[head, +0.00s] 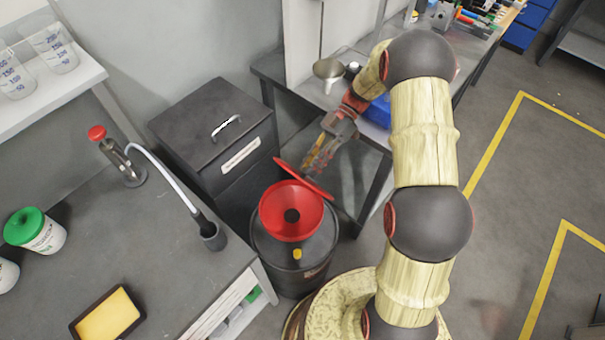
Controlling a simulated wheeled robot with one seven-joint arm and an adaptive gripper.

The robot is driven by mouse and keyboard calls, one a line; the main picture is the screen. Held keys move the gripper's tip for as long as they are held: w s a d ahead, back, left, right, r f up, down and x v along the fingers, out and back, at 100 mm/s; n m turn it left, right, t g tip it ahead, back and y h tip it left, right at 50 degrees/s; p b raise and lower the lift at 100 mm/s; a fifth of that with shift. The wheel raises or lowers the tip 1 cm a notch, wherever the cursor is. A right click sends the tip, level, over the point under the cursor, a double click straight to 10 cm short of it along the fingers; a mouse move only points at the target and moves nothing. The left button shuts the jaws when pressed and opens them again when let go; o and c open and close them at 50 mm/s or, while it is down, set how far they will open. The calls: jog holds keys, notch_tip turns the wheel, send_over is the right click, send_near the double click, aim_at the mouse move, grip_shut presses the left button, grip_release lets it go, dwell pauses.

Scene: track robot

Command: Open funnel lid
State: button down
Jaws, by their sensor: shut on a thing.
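A red funnel (291,211) with a dark hole in its middle sits on top of a black drum (290,259). Its red lid (303,180) is tilted up on the far right side of the funnel, so the funnel's bowl shows. My gripper (317,163) is at the lid's upper edge, shut on the lid. The exact contact between the fingers and the lid is too small to see clearly.
A black cabinet (213,133) with a handle stands left of the drum. A grey bench (156,232) with a hose and red-topped tap is at the left. A workbench (355,172) stands behind my gripper. Open floor (505,200) with yellow lines lies right.

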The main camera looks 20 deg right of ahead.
jog(key=shift+w+d+r+g+y, duration=0.15)
jog(key=shift+w+d+y, duration=0.15)
jog(key=shift+d, duration=0.15)
jog(key=shift+w+d+f+g+y, duration=0.15)
jog(key=shift+w+d+y, duration=0.1)
jog(key=shift+d, duration=0.2)
jog(key=shift+r, duration=0.1)
jog(key=c, duration=1.7)
grip_release()
jog(key=shift+o, duration=0.2)
jog(key=shift+r, duration=0.1)
notch_tip(320, 180, up, 10)
